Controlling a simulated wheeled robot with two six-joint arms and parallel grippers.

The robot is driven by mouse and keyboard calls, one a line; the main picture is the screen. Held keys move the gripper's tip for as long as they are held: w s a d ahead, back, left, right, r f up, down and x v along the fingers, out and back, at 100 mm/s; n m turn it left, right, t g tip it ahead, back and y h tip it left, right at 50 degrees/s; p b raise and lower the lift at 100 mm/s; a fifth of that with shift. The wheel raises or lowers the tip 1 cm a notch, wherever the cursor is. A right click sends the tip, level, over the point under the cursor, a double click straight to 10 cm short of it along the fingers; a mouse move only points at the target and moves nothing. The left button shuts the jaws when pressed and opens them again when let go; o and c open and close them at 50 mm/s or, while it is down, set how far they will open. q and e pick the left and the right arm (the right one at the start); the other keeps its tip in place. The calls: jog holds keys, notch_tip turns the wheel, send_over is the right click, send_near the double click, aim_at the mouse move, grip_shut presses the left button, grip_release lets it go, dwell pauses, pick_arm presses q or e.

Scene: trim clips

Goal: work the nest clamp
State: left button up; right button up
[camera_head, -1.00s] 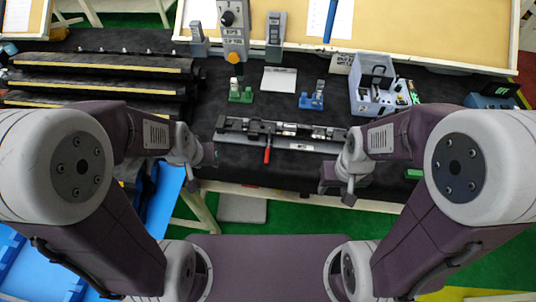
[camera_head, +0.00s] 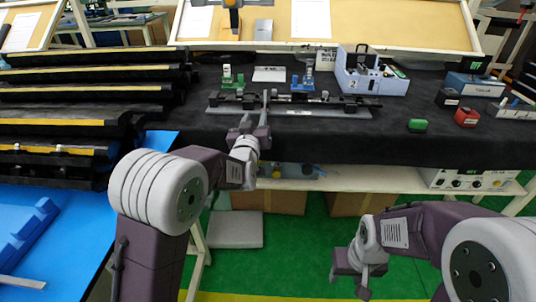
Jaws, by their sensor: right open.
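The nest fixture (camera_head: 325,108), a long grey rail with black clamp parts, lies on the black bench top at mid-view. My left gripper (camera_head: 268,98) reaches in from the front and its fingers overlap the middle of the rail, where the clamp is. The red clamp lever is hidden in this view, and I cannot tell whether the fingers touch it or what gap they have. My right gripper (camera_head: 364,284) is open and low at the front right, over the green floor and away from the bench.
A green stand (camera_head: 231,80) and a blue stand (camera_head: 301,84) are behind the rail. A grey-blue box (camera_head: 372,78) stands behind its right end. Red bins (camera_head: 466,117) and a green block (camera_head: 418,126) sit right. Black trays (camera_head: 90,92) are stacked left.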

pick_arm(q)
notch_tip(320, 180, down, 5)
jog(key=w+d+b, duration=0.1)
jog(key=w, duration=0.6)
jog(key=w+d, duration=0.1)
jog(key=w, duration=0.1)
jog(key=shift+w+r, duration=0.3)
jog(key=shift+w, duration=0.1)
grip_shut()
pick_arm(e)
jog(key=f, duration=0.1)
jog(key=w+f, duration=0.1)
jog(key=f, duration=0.1)
jog(key=shift+f, duration=0.25)
dwell(0.3)
